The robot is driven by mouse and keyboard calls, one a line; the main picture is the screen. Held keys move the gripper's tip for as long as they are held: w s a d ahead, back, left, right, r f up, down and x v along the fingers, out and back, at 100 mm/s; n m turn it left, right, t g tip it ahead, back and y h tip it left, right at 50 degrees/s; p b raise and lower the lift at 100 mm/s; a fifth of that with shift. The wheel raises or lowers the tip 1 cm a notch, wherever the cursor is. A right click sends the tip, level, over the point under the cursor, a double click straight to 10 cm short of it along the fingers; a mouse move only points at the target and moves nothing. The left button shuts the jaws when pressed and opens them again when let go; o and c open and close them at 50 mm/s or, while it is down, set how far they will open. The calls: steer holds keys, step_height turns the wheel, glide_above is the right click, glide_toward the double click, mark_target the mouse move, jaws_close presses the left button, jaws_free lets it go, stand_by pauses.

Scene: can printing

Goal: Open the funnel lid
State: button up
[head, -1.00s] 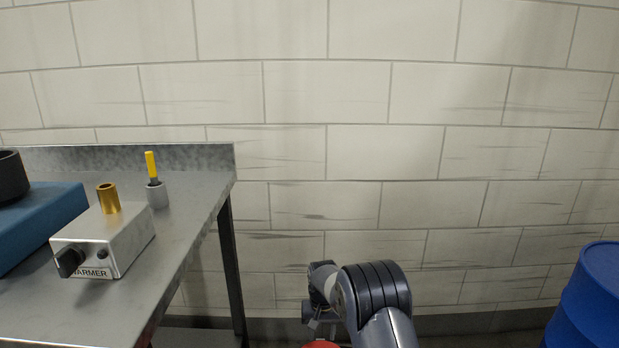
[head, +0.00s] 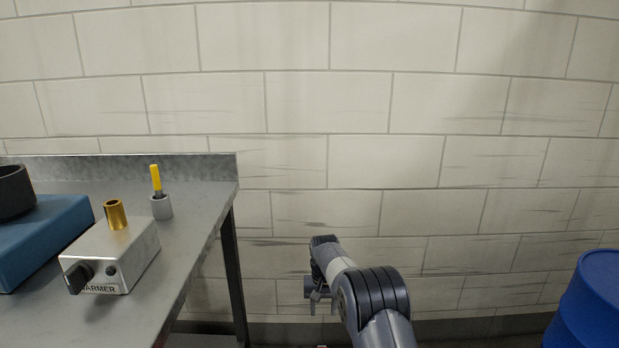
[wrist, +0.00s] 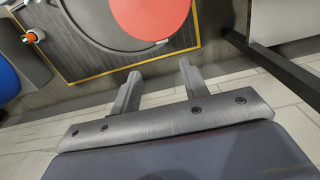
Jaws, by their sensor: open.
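A round red surface (wrist: 150,12) is at the top of the wrist view, partly cut off, with a grey rim around part of it. It may be the funnel lid, but I cannot tell for sure, and no funnel is clearly seen. My gripper (wrist: 158,72) is open and empty, its two fingers pointing toward the red surface and apart from it. In the head view my gripper (head: 318,303) hangs low in front of the wall, with no red thing showing beside it.
A metal table (head: 200,225) at the left carries a warmer box (head: 125,258), a brass cylinder (head: 115,214), a yellow-handled tool (head: 156,178) in a grey holder and a blue block (head: 45,235). A blue drum (head: 590,305) stands at the right. A dark bar (wrist: 270,58) crosses the wrist view's right.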

step_height(320, 180, up, 4)
steer(key=s+f+b, duration=0.1)
steer(key=s+f, duration=0.1)
steer(key=f, duration=0.2)
steer(key=s+f+b, duration=0.2)
steer(key=f, duration=0.2)
steer(key=s+f+b, duration=0.1)
steer(key=s+f, duration=0.1)
steer(key=f, duration=0.2)
steer(key=shift+f+b, duration=0.3)
steer(key=shift+f, duration=0.1)
steer(key=s+f+b, duration=0.4)
steer(key=f+b, duration=0.1)
steer(key=shift+s+f, duration=0.1)
steer(key=shift+f, duration=0.05)
step_height(320, 180, up, 11)
steer(key=p, duration=0.3)
steer(key=shift+p, duration=0.35)
